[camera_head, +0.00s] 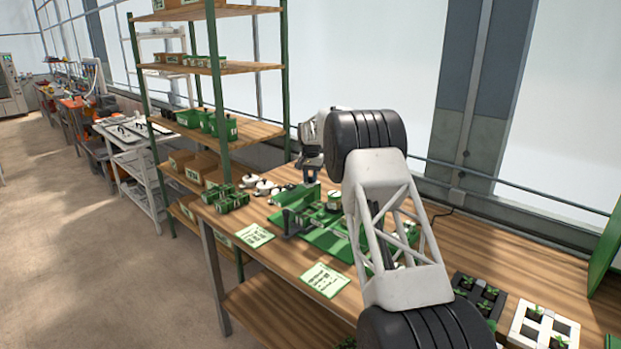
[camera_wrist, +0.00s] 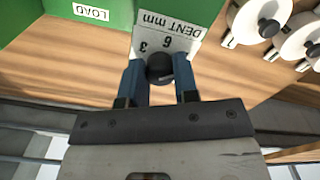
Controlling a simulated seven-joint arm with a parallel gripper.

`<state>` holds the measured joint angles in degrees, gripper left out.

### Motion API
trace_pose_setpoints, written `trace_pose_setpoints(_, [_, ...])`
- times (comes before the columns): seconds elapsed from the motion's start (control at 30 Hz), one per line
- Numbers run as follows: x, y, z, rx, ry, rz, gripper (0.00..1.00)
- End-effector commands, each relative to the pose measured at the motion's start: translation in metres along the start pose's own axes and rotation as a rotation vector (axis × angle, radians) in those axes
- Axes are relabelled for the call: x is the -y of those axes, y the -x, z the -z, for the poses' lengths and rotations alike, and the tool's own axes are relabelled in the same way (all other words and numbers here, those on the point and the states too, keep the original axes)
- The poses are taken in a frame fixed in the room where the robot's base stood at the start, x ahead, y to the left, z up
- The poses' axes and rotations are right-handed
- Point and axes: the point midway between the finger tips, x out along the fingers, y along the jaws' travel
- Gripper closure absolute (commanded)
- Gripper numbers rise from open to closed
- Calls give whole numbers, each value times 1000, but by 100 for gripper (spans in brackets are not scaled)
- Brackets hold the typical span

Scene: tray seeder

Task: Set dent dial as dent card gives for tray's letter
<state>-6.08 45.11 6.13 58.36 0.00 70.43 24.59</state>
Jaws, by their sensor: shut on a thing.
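The dent dial is a dark round knob (camera_wrist: 159,68) on a grey plate (camera_wrist: 178,30) marked "DENT mm", with 6 and 3 readable. My gripper (camera_wrist: 159,76) has its blue fingers on either side of the knob, shut on it. The knob's pointer direction cannot be told. In the head view my gripper (camera_head: 311,172) is at the far side of the green seeder (camera_head: 335,240), partly behind my arm. Two white-green cards, one left (camera_head: 254,235) and one nearer (camera_head: 325,280), lie at the table's front edge; their print is too small to read. The tray's letter cannot be read.
A green part labelled LOAD (camera_wrist: 90,13) is to the left. Small green pots (camera_head: 232,200) and seedling trays (camera_head: 545,328) stand on the wooden table. A tall shelf (camera_head: 215,130) rises behind left.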

Motion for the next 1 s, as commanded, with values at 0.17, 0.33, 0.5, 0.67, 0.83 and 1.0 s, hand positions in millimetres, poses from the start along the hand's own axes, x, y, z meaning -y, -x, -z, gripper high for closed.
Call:
trace_pose_setpoints(0.17, [0,1,1,-2,-91,1,96])
trace_pose_setpoints(0.33, [0,1,1,-3,-138,1,96])
trace_pose_setpoints(0.5, [0,1,1,-3,-152,1,95])
trace_pose_setpoints(0.67, [0,2,1,-3,-152,1,95])
trace_pose_setpoints(0.83, [0,2,1,-3,-151,1,64])
trace_pose_setpoints(1.0, [0,1,0,-2,-151,1,46])
